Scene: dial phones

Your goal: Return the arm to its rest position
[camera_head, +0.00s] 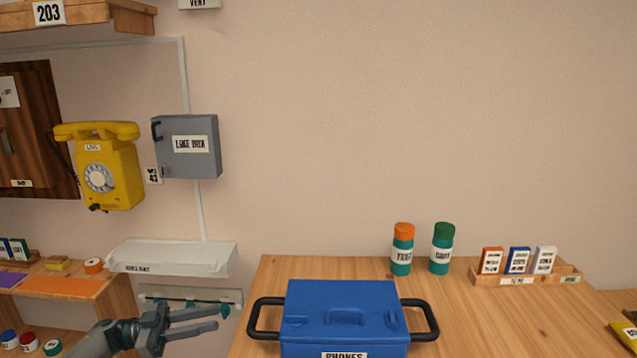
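My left gripper (217,318) is in the lower left of the head view, its arm coming in from the bottom left. Its two fingers point right with a gap between them, and nothing is held. It is left of the blue phones box (345,297) and below the white wall shelf (172,259), apart from the box. My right gripper is not in view.
A yellow dial phone (118,175) and grey line box (200,148) hang on the wall. The wooden table (480,325) bears the blue box, two teal canisters (402,252) and a card rack (525,277). Its right middle is clear. A left shelf (100,309) holds small items.

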